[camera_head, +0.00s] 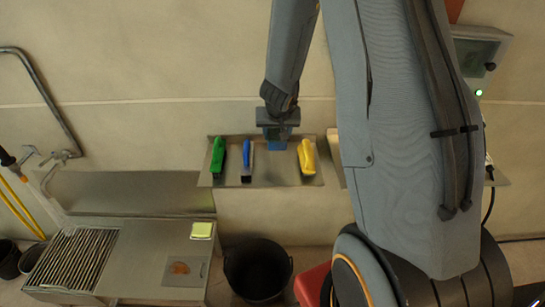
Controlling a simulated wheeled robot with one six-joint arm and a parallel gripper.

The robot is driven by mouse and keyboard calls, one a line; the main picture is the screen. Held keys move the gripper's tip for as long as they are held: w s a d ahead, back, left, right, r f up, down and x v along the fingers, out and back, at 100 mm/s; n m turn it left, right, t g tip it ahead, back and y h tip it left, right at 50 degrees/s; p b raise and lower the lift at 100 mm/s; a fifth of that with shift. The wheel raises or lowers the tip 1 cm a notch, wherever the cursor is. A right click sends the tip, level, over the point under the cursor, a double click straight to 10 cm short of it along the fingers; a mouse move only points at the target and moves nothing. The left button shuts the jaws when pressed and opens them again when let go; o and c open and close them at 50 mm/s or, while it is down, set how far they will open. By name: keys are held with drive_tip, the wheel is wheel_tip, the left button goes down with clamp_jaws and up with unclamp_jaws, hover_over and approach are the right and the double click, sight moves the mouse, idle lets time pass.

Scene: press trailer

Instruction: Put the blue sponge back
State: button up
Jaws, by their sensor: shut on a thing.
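The blue sponge (277,145) shows under my gripper (277,130), over the back part of a metal wall shelf (290,176). My gripper is shut on it, pointing down, and hides its upper part. I cannot tell whether the sponge touches the shelf. On the shelf, a green-handled brush (217,158) and a blue-handled brush (247,160) lie to the left of the sponge. A yellow object (306,157) lies to the right of it.
Below left, a metal counter (140,255) has a slatted grate (75,258) and a yellow sponge-like block (202,230). A black bucket (258,270) stands on the floor below the shelf. A grey wall box (478,55) with a green light is at upper right.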

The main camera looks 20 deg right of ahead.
wheel_tip(320, 180, down, 5)
drive_tip(key=shift+w+a+b, duration=0.1)
drive_tip(key=shift+a+b, duration=0.05)
drive_tip(key=shift+b, duration=1.1)
drive_tip(key=shift+f, duration=2.45)
drive_tip(key=o, duration=0.9)
drive_tip(key=shift+r, duration=0.15)
